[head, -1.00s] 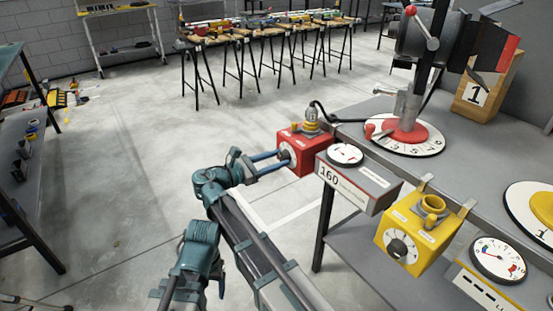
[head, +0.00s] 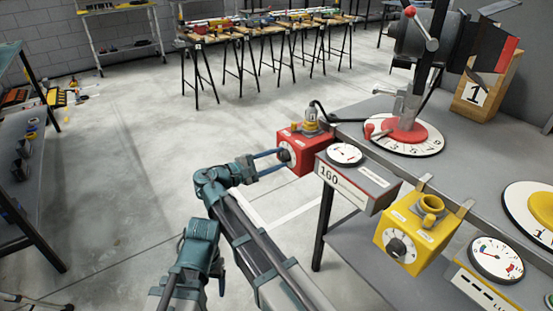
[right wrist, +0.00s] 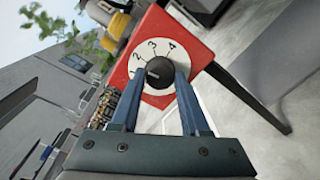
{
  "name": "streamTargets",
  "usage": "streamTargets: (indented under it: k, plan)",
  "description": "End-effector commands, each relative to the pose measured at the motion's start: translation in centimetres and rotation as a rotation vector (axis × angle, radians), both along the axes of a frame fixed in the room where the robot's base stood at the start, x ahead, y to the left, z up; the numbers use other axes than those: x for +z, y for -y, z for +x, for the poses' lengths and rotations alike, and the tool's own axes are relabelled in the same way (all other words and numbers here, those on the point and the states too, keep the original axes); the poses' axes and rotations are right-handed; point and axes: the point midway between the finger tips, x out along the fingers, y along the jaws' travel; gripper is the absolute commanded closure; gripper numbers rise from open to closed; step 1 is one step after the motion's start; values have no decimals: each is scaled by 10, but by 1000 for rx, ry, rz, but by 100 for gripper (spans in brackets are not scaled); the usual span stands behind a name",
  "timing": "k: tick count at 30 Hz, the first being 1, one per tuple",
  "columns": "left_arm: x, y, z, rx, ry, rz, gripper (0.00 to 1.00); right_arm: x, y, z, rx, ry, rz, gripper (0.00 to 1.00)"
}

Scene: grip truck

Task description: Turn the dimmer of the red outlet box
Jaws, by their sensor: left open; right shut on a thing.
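The red outlet box (head: 311,160) hangs at the bench's near left edge in the head view. Its dimmer is a black knob (right wrist: 160,71) on a white dial (right wrist: 162,52) with the numbers 2, 3 and 4 readable; the rest of the dial is partly hidden by my fingers. My right gripper (head: 279,157) reaches the box's front face. In the right wrist view its two blue fingers are shut on the knob, one on each side. My left arm (head: 190,262) is low in the head view, away from the box; its gripper fingers are hard to make out.
A grey meter box marked 160 (head: 350,188) sits right of the red box. A yellow box (head: 412,236) with its own black dial hangs farther right. A drill-press-like machine (head: 408,100) stands on the bench (head: 330,226). The floor left of my arms is open.

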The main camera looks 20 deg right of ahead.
Motion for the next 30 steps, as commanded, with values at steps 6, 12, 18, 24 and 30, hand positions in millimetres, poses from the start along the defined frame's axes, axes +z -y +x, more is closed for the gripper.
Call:
streamTargets:
  k: [6, 12, 18, 24, 30]
  plan:
    - [0, 0, 0, 0, 0, 0, 25, -1, 0, -1, -1, 57, 25, 100]
    - [0, 0, 0, 0, 0, 0, 25, -1, 0, -1, -1, 75, 32, 100]
    - [0, 0, 0, 0, 0, 0, 25, -1, 0, -1, -1, 77, 32, 100]
    - [0, 0, 0, 0, 0, 0, 25, -1, 0, -1, -1, 76, 32, 48]
    - [0, 0, 0, 0, 0, 0, 25, -1, 0, -1, 0, 76, 30, 25]
